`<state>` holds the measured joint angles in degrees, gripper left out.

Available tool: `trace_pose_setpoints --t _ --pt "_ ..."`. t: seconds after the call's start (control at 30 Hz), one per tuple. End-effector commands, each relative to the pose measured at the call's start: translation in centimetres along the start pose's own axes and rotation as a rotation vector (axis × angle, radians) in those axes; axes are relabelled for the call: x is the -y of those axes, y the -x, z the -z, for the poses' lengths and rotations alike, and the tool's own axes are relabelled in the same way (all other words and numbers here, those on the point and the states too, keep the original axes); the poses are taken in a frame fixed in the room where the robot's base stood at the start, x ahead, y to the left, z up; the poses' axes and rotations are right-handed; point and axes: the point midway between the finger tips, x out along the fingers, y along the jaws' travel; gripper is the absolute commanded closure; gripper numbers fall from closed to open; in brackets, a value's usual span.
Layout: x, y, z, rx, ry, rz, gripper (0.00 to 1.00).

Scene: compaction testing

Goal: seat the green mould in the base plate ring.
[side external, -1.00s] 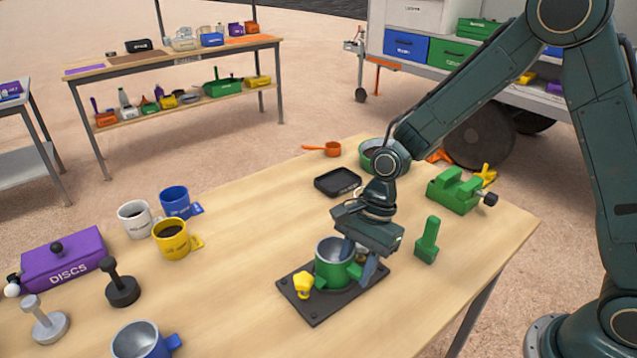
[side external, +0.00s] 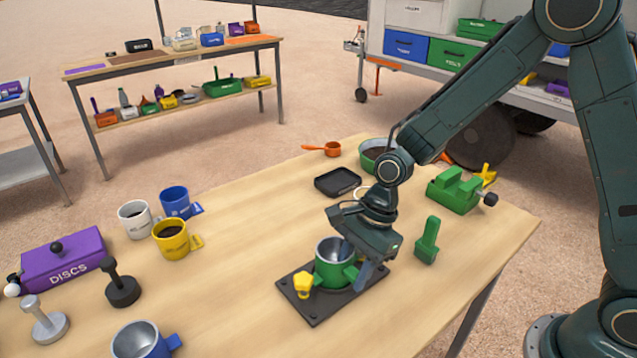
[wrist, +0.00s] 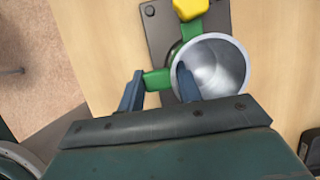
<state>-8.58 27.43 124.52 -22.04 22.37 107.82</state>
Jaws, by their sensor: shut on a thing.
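The green mould (side external: 335,268), a cup with a grey metal inside, stands upright over the dark base plate (side external: 318,312). It also shows in the wrist view (wrist: 243,72), open end towards the camera. My gripper (side external: 364,272) is at its right side in the side view. In the wrist view my gripper's fingers (wrist: 158,84) are on either side of the mould's green side lug, one overlapping the rim. A green edge, perhaps the ring, shows beside the mould in the wrist view. I cannot tell whether the mould's foot is inside it.
A yellow knob (side external: 303,284) stands on the plate left of the mould. Mugs, including a yellow one (side external: 171,240), stand left.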

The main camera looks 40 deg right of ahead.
Motion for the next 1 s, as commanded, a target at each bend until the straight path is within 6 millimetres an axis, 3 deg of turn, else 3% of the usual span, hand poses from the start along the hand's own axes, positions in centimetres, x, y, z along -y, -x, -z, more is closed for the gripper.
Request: trace_pose_setpoints --t 0.13,0.17,0.3,0.73,1.0 --pt "0.0 -0.3 0.1 0.001 0.001 0.001 1.0" --pt "0.0 -0.3 0.1 0.001 0.001 0.001 0.64" --pt "0.0 -0.3 0.1 0.0 0.001 0.001 0.4" --pt "0.0 0.0 0.1 0.0 0.0 0.0 0.4" --pt "0.1 2.2 0.1 0.0 -0.001 0.003 0.4"
